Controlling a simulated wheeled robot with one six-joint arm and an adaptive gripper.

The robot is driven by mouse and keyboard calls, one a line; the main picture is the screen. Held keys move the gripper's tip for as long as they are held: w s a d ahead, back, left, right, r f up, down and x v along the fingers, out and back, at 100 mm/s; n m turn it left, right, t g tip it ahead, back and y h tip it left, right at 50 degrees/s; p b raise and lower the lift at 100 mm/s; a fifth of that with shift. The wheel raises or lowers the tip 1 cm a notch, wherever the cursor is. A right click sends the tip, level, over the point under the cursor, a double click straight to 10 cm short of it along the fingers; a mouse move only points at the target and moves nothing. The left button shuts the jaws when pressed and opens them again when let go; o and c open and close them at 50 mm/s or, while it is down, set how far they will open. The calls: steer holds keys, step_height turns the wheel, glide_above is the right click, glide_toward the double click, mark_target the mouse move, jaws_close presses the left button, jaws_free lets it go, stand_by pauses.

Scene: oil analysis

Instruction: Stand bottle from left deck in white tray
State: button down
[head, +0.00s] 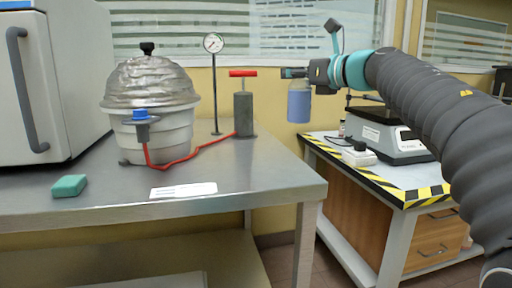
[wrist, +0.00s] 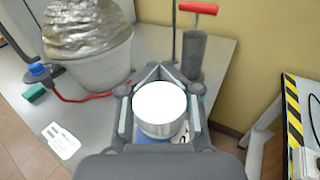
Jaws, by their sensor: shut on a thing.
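The bottle (head: 299,105) holds blue liquid and hangs upright below my gripper (head: 293,73), in the air between the two tables in the head view. My gripper is shut around its upper part. In the wrist view, the bottle's round white cap (wrist: 159,104) sits between the fingers of my gripper (wrist: 160,88), and some blue shows beneath it. I cannot make out a white tray in either view.
The left metal table (head: 250,183) bears a foil-topped white vessel (head: 152,110), a grey cylinder with a red handle (head: 243,112), a gauge stand (head: 214,80) and a green block (head: 69,186). The right table's striped edge (head: 385,188) is near; a scale (head: 395,140) stands there.

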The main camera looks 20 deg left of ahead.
steer(key=a+f+b, duration=0.4)
steer(key=a+f, duration=0.6)
steer(key=a, duration=0.1)
steer(key=shift+s+a+f, duration=0.15)
steer(key=shift+s+f, duration=0.2)
steer(key=shift+s, duration=0.1)
steer(key=c, duration=0.8)
jaws_free()
steer(key=shift+f, duration=0.15)
steer(key=v, duration=1.2)
steer(key=shift+b, duration=0.45)
